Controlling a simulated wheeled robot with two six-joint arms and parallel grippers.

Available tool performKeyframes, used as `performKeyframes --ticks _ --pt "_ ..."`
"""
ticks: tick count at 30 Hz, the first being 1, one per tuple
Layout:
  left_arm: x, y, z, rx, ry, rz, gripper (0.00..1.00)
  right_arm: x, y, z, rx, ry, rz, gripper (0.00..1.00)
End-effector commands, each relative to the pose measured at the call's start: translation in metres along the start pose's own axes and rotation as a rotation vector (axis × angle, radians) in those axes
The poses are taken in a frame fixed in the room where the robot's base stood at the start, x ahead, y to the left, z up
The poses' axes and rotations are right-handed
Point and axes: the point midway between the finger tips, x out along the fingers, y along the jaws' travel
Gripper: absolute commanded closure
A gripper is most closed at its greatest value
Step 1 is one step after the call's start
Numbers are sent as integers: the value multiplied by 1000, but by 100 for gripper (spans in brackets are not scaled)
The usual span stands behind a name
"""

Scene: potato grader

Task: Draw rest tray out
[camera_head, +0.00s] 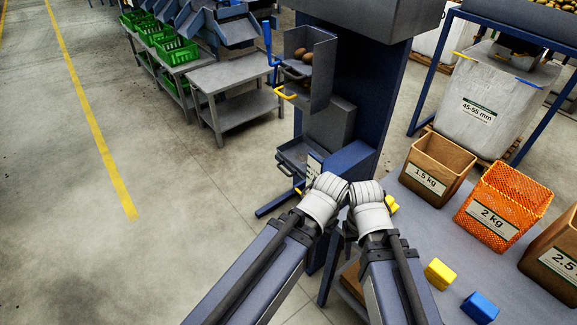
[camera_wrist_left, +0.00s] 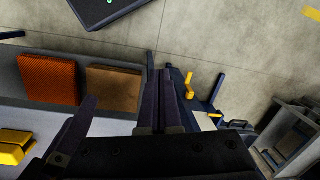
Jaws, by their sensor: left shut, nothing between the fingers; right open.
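The potato grader's cabinet (camera_head: 360,110) stands at top centre. The tray area also shows at the right of the left wrist view (camera_wrist_left: 290,135). My left gripper (camera_wrist_left: 165,90) is shut and empty, apart from the tray. My right gripper (camera_head: 368,195) is open beside the left wrist, its fingers mostly hidden behind its own wrist.
A grey table (camera_head: 420,225) at right carries a 1.5 kg box (camera_head: 437,165), an orange 2 kg crate (camera_head: 500,205), another box (camera_head: 555,255), a yellow block (camera_head: 438,273) and a blue block (camera_head: 480,307). Bare floor lies left of the grader. A workbench (camera_head: 232,85) stands behind.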

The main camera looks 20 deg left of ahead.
Motion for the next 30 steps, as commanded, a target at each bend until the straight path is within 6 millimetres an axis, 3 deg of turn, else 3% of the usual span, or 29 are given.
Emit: performKeyframes --ticks 7,11,14,19,30 --pt "0 0 0 0 0 0 99 0 0 0 0 0 0 50" --pt "10 -4 -5 -6 11 -17 84 10 -1 -1 0 0 0 50" --pt "35 -17 -20 -24 43 -73 73 36 -3 -2 0 0 0 50" --pt "88 -58 -60 -67 139 -238 54 96 -9 -6 0 1 1 50" --pt "164 -145 -141 -91 359 -618 53 218 -20 -14 0 3 2 50"
